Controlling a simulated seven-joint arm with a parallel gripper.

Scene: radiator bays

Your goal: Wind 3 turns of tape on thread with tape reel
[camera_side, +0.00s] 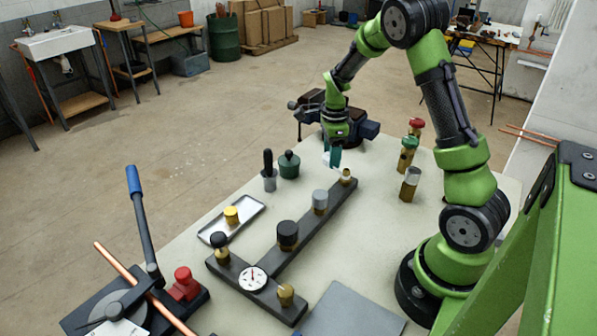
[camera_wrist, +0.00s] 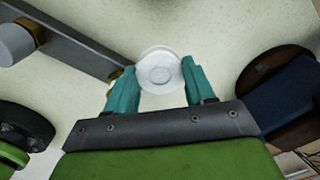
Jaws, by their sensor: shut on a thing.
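My gripper (camera_side: 334,158) is shut on the white tape reel (camera_wrist: 160,70). In the wrist view the reel sits between the tips of my two teal fingers. In the side view only a small white part of the reel shows beside the fingers. The brass threaded end (camera_side: 346,176) stands at the far end of the dark bar (camera_side: 325,205), just right of and below my fingers. In the wrist view a bit of brass (camera_wrist: 116,76) shows next to my left finger, which partly hides it. I cannot tell whether any tape is on the thread.
A vise (camera_side: 318,115) stands behind my gripper. A dark green pot (camera_side: 289,165) and a black-handled brush (camera_side: 269,175) stand to the left. Several valves, including a grey-topped one (camera_side: 410,184), stand to the right. A pipe bender is at front left.

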